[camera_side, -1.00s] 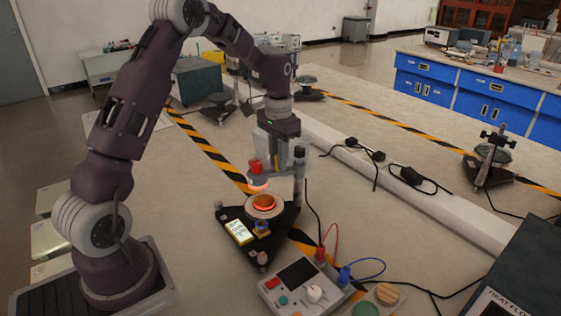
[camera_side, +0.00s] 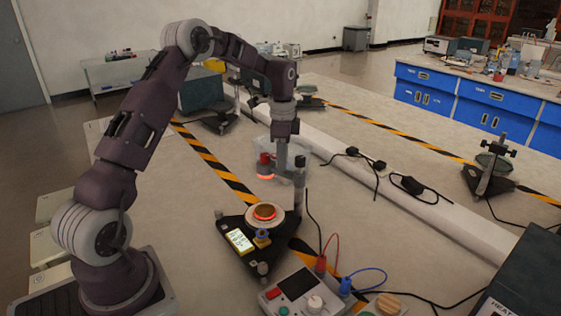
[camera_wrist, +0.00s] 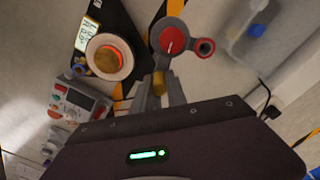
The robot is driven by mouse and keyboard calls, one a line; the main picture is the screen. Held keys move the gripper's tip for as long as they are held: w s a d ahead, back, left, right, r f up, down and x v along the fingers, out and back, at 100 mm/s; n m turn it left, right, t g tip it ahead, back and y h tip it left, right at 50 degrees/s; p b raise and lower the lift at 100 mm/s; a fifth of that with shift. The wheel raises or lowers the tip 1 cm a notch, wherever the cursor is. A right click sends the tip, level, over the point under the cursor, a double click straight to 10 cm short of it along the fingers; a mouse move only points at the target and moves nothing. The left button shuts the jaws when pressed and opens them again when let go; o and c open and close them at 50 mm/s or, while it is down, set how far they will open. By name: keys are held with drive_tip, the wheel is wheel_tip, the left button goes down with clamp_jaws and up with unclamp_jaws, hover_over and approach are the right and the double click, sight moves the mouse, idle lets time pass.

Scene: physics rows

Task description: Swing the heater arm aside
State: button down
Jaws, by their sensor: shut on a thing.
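The heater arm has a red-capped heater head (camera_side: 265,168) with a glowing orange underside, joined toward a dark upright post (camera_side: 298,172). In the wrist view, the head (camera_wrist: 173,37) is grey with a red dial, beside a smaller red-centred ring. My gripper (camera_wrist: 160,92) is shut on the arm's short yellow handle (camera_wrist: 159,80). The round plate (camera_side: 264,216) with its glowing orange centre sits on a black triangular base (camera_side: 238,226). In the wrist view, the plate (camera_wrist: 108,57) lies left of the head and is uncovered. The fingertips are largely hidden in the side view.
A control box (camera_side: 297,294) with red and blue leads stands in front of the base. A lit display (camera_side: 240,240) is on the base. A clear tub (camera_side: 292,148) stands behind the heater arm. A pale rail (camera_side: 400,200) and black cables lie to the right.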

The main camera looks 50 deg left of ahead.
drive_tip(key=shift+w+a+m, duration=0.1)
drive_tip(key=shift+w+m, duration=0.15)
drive_tip(key=shift+m, duration=0.25)
drive_tip(key=shift+r, duration=0.1)
drive_tip(key=c, duration=1.3)
unclamp_jaws()
wheel_tip(320, 180, up, 7)
